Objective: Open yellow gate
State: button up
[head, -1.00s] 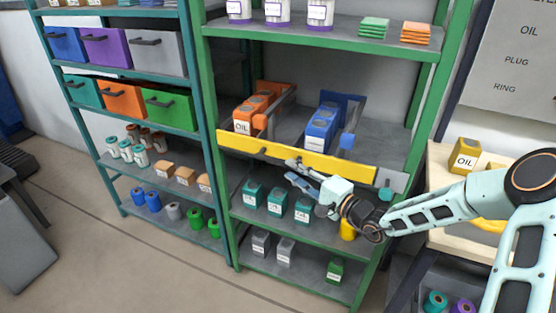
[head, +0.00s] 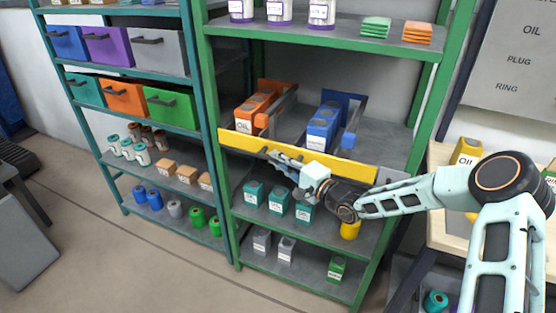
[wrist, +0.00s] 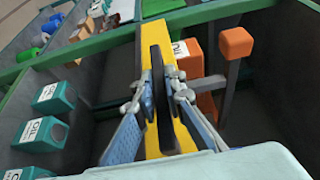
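A dark handle (wrist: 161,95) stands out from the gate's face. My gripper (head: 275,155) is at the left part of the gate. In the wrist view its fingers (wrist: 162,88) are open, one on each side of the handle; whether they touch it I cannot tell.
Behind the gate stand orange oil boxes (head: 252,108) and blue boxes (head: 322,125) with posts beside them. Teal boxes (head: 278,201) stand on the shelf below. Green rack uprights (head: 212,130) flank the gate. A table with a yellow box (head: 466,151) is at the right.

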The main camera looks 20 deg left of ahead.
grip_shut()
jog(key=shift+f+b, duration=0.25)
jog(key=shift+b, duration=0.25)
